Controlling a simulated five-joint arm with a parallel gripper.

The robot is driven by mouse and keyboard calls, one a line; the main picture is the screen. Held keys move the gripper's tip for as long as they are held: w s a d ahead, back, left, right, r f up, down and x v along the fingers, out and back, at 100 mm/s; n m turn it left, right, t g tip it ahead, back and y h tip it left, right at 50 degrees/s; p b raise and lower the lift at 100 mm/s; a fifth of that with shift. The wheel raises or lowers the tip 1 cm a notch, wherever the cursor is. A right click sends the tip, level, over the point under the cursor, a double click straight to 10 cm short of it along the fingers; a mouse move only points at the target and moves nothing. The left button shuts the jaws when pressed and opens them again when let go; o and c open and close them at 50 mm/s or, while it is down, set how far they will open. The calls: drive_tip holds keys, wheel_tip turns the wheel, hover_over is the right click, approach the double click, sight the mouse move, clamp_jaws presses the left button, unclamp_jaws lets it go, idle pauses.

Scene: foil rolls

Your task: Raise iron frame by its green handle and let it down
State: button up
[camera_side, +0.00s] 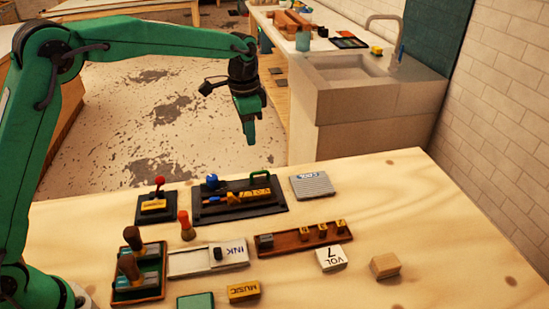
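The iron frame (214,213) is a dark, flat rectangular piece lying on the wooden table, near the table's far edge. Orange lettered blocks and a blue knob sit within the frame.
A joystick box (156,207) stands left of the frame and a grey pad (312,186) right of it. In front lie an INK tray (190,263), a brown rack (290,240), a red-topped tool (187,228) and several blocks. The table's right side is mostly bare.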

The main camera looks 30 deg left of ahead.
drive_tip(key=s+a+r+n+t, duration=0.1)
drive_tip(key=s+a+r+n, duration=0.15)
drive_tip(key=s+r, duration=0.4)
drive_tip(key=s+a+r+n+t, duration=0.15)
drive_tip(key=s+a+r, duration=0.25)
drive_tip(key=s, duration=0.5)
drive_tip(key=s+a+f+n+t, duration=0.1)
drive_tip(key=s+n, duration=0.1)
drive_tip(key=s, duration=0.6)
drive_tip(key=s+a+f+n+t, duration=0.1)
drive_tip(key=s+a+f+n, duration=0.1)
drive_tip(key=s, duration=0.6)
drive_tip(key=shift+f, duration=0.2)
drive_tip(key=shift+w+r+t, duration=0.1)
drive_tip(key=shift+w+t, duration=0.05)
drive_tip(key=shift+t, duration=0.1)
